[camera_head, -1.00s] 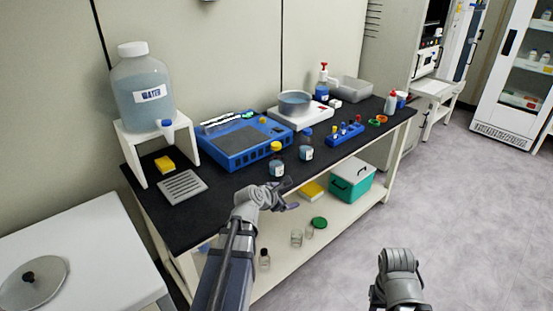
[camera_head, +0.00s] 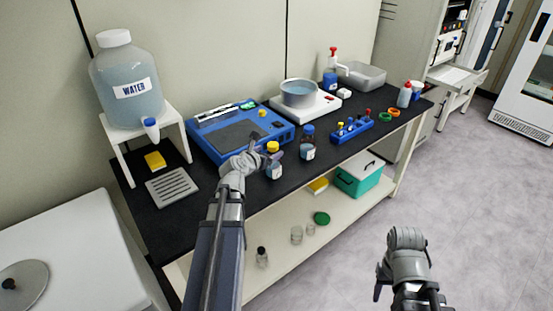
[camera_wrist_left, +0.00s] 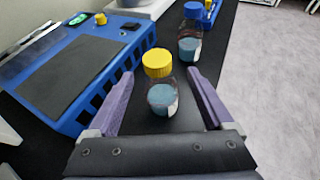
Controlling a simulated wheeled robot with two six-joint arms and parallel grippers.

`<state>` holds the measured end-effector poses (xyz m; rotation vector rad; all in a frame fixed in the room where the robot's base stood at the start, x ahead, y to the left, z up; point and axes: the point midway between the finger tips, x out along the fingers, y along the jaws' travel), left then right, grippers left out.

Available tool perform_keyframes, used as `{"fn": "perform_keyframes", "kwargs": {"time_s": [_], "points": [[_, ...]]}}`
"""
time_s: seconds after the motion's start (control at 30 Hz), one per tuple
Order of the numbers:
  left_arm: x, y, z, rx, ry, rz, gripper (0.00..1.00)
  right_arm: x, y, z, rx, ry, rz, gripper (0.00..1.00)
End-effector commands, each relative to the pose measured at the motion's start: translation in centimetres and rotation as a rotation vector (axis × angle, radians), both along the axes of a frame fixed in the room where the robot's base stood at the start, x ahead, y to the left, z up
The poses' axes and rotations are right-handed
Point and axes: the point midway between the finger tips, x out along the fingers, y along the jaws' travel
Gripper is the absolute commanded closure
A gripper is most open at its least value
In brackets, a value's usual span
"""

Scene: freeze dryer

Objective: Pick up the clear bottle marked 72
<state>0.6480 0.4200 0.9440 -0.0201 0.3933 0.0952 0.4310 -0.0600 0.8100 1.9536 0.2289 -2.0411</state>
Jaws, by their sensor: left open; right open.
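Two clear bottles with blue liquid and white labels stand on the black bench top: a yellow-capped bottle (camera_head: 274,171) and, to its right, a blue-capped bottle (camera_head: 307,150). I cannot read a 72 on either label. My left gripper (camera_head: 264,148) is open and empty by the yellow-capped bottle. In the left wrist view the yellow-capped bottle (camera_wrist_left: 161,98) appears between the purple fingers, with room on both sides. The blue-capped bottle (camera_wrist_left: 190,46) stands farther off, upper right. My right gripper (camera_head: 408,296) is over the floor, away from the bench, its fingers hardly showing.
A blue device (camera_head: 240,130) stands behind the bottles, with a white hotplate (camera_head: 318,107) and blue tube rack (camera_head: 352,130) to the right. A water jug (camera_head: 127,82) on a white stand and a metal grate (camera_head: 172,188) are to the left. Glassware stands on the lower shelf.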

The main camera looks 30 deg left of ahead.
Motion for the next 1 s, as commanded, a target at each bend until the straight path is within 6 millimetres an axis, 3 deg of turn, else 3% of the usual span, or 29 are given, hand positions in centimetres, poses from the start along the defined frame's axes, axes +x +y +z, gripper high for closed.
{"fn": "perform_keyframes", "kwargs": {"time_s": [0.63, 1.0], "points": [[3.1, 0.4, -1.0, 0.001, 0.000, 0.000, 0.15, 0.0, 0.0, -1.0, 0.000, 0.000, 0.000, 0.50], [7.5, 1.1, -2.3, 0.000, 0.001, -0.001, 0.15, 0.0, 0.0, -2.3, 0.000, 0.000, 0.000, 0.50]]}}
